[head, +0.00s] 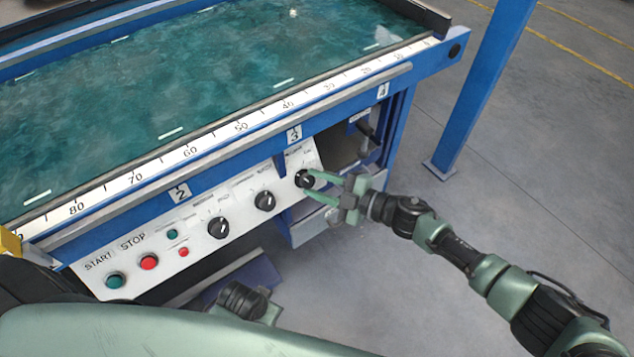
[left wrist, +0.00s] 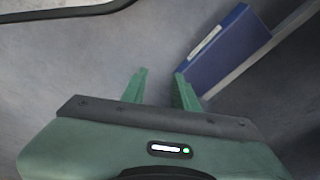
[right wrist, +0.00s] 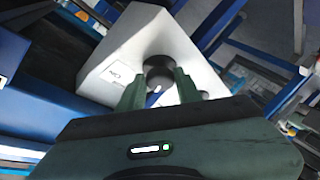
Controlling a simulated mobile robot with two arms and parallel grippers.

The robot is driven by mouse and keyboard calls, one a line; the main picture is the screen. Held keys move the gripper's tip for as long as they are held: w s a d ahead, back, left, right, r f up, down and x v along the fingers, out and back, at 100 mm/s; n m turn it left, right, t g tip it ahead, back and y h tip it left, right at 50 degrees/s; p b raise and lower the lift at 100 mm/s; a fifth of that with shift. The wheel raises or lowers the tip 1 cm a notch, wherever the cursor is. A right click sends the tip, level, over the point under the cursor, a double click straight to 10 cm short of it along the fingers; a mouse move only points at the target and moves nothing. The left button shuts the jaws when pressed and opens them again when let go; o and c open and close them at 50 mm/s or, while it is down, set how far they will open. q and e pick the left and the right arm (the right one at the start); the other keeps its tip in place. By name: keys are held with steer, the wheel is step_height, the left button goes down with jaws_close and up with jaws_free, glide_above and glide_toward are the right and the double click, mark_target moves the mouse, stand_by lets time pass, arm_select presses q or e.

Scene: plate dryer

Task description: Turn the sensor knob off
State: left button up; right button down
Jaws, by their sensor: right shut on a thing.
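The white control panel (head: 200,258) on the blue machine's front carries three black knobs: a left knob (head: 218,227), a middle knob (head: 265,201) and a right knob (head: 304,179). The small labels are too blurred to tell which is the sensor knob. My right gripper (head: 313,186) reaches in from the right and is shut on the right knob. In the right wrist view the dark round knob (right wrist: 158,74) sits between the fingers (right wrist: 159,90). My left gripper (left wrist: 163,88) has its fingers apart and empty, low near the floor.
Green (head: 115,280) and red (head: 149,262) buttons sit at the panel's left. A water-like teal tank surface with a ruler edge (head: 215,141) lies above. A blue post (head: 480,90) stands at right. A blue bar (left wrist: 225,48) is near my left gripper. Grey floor is open at right.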

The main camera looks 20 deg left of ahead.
steer(key=c, duration=1)
jaws_free()
steer(key=shift+s+d+r, duration=0.1)
steer(key=shift+d, duration=0.35)
arm_select(q)
steer(key=f, duration=0.1)
steer(key=s+f+p, duration=0.1)
steer(key=f, duration=0.1)
steer(key=s+f, duration=0.1)
steer(key=shift+s+a+f, duration=0.1)
steer(key=shift+a+f, duration=0.05)
steer(key=shift+f, duration=0.05)
arm_select(e)
steer(key=v, duration=0.7)
steer(key=shift+a, duration=0.1)
